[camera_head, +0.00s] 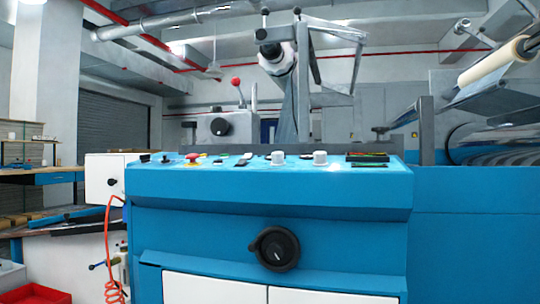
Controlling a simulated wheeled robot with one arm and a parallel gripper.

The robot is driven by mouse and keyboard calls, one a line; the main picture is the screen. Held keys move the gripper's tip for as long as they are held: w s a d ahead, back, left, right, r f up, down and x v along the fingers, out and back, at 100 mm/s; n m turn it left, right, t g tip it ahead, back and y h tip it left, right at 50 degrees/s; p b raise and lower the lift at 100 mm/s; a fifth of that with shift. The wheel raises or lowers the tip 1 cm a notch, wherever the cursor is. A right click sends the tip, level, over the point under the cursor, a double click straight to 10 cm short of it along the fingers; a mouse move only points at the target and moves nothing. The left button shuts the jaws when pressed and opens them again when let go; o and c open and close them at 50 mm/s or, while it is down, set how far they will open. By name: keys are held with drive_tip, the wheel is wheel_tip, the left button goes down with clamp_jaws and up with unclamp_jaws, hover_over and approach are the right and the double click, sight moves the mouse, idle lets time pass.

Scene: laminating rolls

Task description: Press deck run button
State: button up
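A blue machine console (270,188) fills the middle of the head view. Its sloped top deck carries several controls: a red mushroom-shaped button (193,157) on a yellow base at the left, small dark switches (242,160), two white knobs (320,157) and a dark panel with a green strip (367,159) at the right. No label can be read, so I cannot tell which one is the deck run button. My gripper is not in view.
A black handwheel (277,248) sticks out from the console front. An orange coiled hose (109,250) hangs at the left from a white box (104,178). A red tray (40,297) lies low at left. A film roll (494,60) hangs at upper right.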

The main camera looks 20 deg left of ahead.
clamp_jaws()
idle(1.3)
